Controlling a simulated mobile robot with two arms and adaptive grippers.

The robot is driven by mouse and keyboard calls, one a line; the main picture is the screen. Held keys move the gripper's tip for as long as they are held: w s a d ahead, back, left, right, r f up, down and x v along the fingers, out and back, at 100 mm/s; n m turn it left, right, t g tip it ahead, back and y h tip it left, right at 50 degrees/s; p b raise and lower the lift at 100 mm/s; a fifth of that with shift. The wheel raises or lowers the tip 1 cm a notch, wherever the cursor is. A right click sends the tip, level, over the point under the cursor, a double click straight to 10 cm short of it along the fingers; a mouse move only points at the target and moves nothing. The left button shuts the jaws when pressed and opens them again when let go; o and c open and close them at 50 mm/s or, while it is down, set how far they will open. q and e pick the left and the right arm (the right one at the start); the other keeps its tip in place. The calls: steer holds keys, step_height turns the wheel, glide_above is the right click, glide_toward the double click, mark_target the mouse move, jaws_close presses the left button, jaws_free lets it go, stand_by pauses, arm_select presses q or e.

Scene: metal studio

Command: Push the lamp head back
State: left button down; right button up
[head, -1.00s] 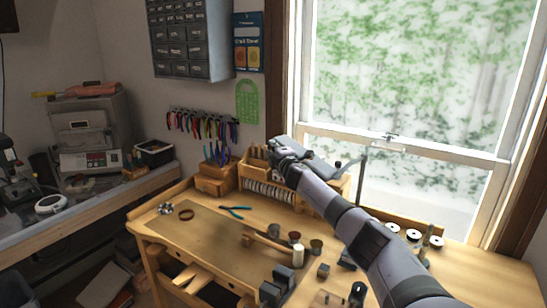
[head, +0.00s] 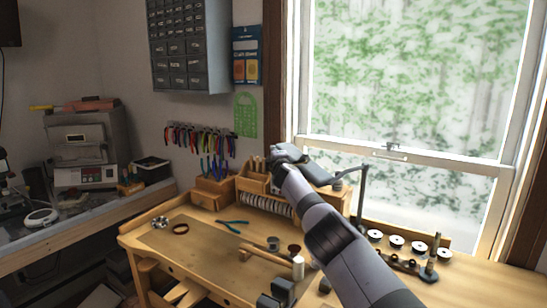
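A desk lamp stands at the back of the workbench in the head view. Its thin dark post (head: 362,197) rises before the window, and a short arm reaches left from its top. The grey, elongated lamp head (head: 318,172) extends left from there, partly hidden behind my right arm. My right arm comes in from the lower right. Its gripper (head: 286,161) is at the left end of the lamp head, seen from behind. Its fingers are hidden, and I cannot tell whether it touches the head or is open. My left gripper is out of view.
A wooden tool holder (head: 213,190) stands at the back. The window (head: 410,75) is close behind the lamp.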

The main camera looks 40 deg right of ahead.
steer(key=o, duration=0.4)
steer(key=shift+s+r, duration=0.1)
steer(key=shift+s, duration=0.05)
steer(key=shift+s+d+r, duration=0.15)
steer(key=shift+s+r, duration=0.2)
steer(key=shift+r, duration=0.2)
steer(key=v, duration=0.4)
steer(key=f+v, duration=0.1)
steer(key=v, duration=0.2)
steer(key=shift+w+a+f, duration=0.1)
steer(key=shift+w+a, duration=0.05)
steer(key=shift+a, duration=0.15)
